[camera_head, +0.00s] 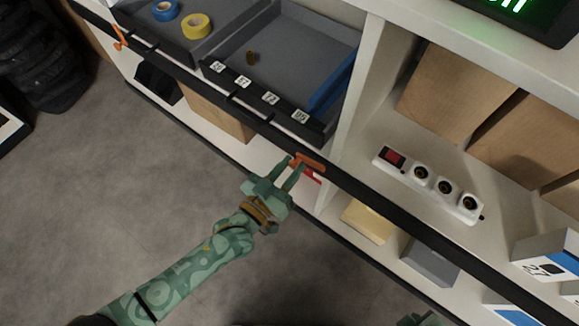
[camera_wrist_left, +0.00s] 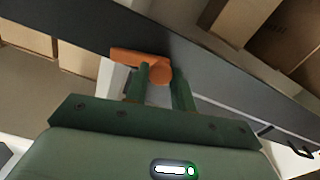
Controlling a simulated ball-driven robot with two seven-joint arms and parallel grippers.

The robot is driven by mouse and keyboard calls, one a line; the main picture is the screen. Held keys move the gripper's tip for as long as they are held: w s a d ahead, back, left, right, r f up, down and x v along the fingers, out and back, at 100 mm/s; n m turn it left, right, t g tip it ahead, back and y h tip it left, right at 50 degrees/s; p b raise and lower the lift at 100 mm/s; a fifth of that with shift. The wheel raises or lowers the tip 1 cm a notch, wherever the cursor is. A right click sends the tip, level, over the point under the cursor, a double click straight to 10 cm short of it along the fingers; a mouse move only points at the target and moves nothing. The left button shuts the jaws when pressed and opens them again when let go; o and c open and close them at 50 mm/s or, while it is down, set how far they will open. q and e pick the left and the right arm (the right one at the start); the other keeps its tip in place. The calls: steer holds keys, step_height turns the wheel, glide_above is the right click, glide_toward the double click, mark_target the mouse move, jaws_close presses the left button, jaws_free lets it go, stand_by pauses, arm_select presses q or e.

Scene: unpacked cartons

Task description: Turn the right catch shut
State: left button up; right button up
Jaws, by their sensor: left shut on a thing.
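The right catch (camera_head: 308,162) is an orange lever on the black front bar (camera_head: 355,187) of the shelf, below the right end of the grey drawer tray. It lies nearly along the bar, slightly tilted to it. My left gripper (camera_head: 292,170) reaches it from below and is shut on it. In the left wrist view the catch (camera_wrist_left: 140,60) shows between and above the green fingers (camera_wrist_left: 160,85), its round end at the right; the fingers hide part of it. A second orange catch (camera_head: 119,37) sits at the bar's far left, tilted across it.
A power strip (camera_head: 432,187) and cartons (camera_head: 460,80) stand on the right shelf. Boxes (camera_head: 368,220) sit below the bar.

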arm_select(q)
steer(key=shift+n, duration=0.9)
steer(key=n+p, duration=0.1)
steer(key=n, duration=0.1)
steer(key=shift+n, duration=0.4)
steer(key=shift+a+f+n, duration=0.1)
steer(key=shift+n, duration=1.8)
steer(key=n, duration=0.3)
steer(key=shift+f, duration=0.1)
steer(key=n, duration=0.3)
steer(key=shift+f, duration=0.1)
steer(key=shift+n, duration=0.5)
arm_select(e)
steer(key=shift+s+d+f, duration=0.25)
steer(key=shift+s+d, duration=0.3)
steer(key=shift+d, duration=0.15)
